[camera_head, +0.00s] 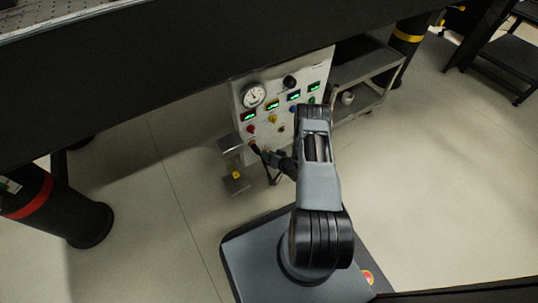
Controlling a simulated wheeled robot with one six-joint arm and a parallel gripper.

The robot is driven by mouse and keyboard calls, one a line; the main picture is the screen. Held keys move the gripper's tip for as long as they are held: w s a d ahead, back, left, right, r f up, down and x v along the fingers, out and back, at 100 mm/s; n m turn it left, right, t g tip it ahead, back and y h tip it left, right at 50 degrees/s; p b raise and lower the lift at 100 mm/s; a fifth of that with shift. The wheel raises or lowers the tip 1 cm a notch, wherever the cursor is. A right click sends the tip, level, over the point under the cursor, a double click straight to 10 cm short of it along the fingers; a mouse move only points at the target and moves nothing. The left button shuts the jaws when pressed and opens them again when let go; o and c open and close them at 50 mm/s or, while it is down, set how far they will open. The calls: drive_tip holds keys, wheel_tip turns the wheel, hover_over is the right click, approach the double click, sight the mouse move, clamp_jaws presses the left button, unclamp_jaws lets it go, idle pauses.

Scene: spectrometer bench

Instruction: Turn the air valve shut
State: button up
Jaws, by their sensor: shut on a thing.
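A white control panel (280,98) stands under the dark bench, facing me. The air valve (252,142) appears as a small reddish part at the panel's lower left. My gripper (257,149) reaches left from the end of my arm to this part. Its fingers are shut on it, at the panel's lower left corner. The fingers and my arm hide much of the valve, so I cannot tell how far its handle is turned.
The panel bears a round gauge (254,96), a black knob (290,81), green displays and several coloured knobs. A small metal stand (234,184) with a yellow part is left of my gripper. A grey cart (375,70) stands right of the panel.

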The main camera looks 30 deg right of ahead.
drive_tip(key=shift+s+a+n+t+h, duration=0.1)
drive_tip(key=shift+a+n+t+h, duration=0.05)
drive_tip(key=shift+n+h, duration=1.25)
drive_tip(key=shift+w+a+n+t+h, duration=0.15)
drive_tip(key=shift+n+h, duration=0.8)
drive_tip(key=shift+n, duration=0.9)
drive_tip(key=shift+s+a+n+t+h, duration=0.1)
drive_tip(key=shift+s+a+n+h, duration=0.05)
drive_tip(key=shift+n+h, duration=1.25)
drive_tip(key=shift+n+y, duration=0.25)
drive_tip(key=shift+n, duration=0.2)
drive_tip(key=o, duration=0.9)
